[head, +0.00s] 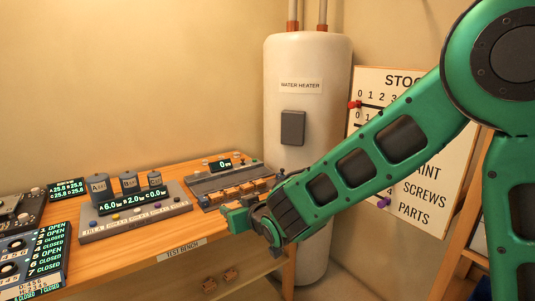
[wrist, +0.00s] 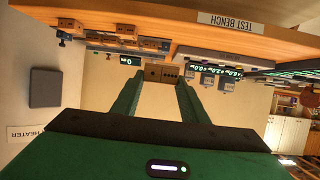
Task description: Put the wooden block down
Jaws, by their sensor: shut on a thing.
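In the wrist view, which is upside down, the wooden block (wrist: 161,73) is between the two green fingertips of my gripper (wrist: 160,82). It is brown with small dark dots on its face. My gripper is shut on it. In the head view, my gripper (head: 240,216) is over the front edge area of the test bench (head: 130,266), in front of a grey rack. The held block cannot be made out clearly in the head view; the fingers seem to hide it. I cannot tell whether it touches anything.
The grey rack (head: 222,179) holds several wooden blocks and a small display. A grey console (head: 135,215) with weights and green digits stands to its left. Switch panels (head: 32,262) fill the bench's left end. A water heater (head: 308,115) stands behind.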

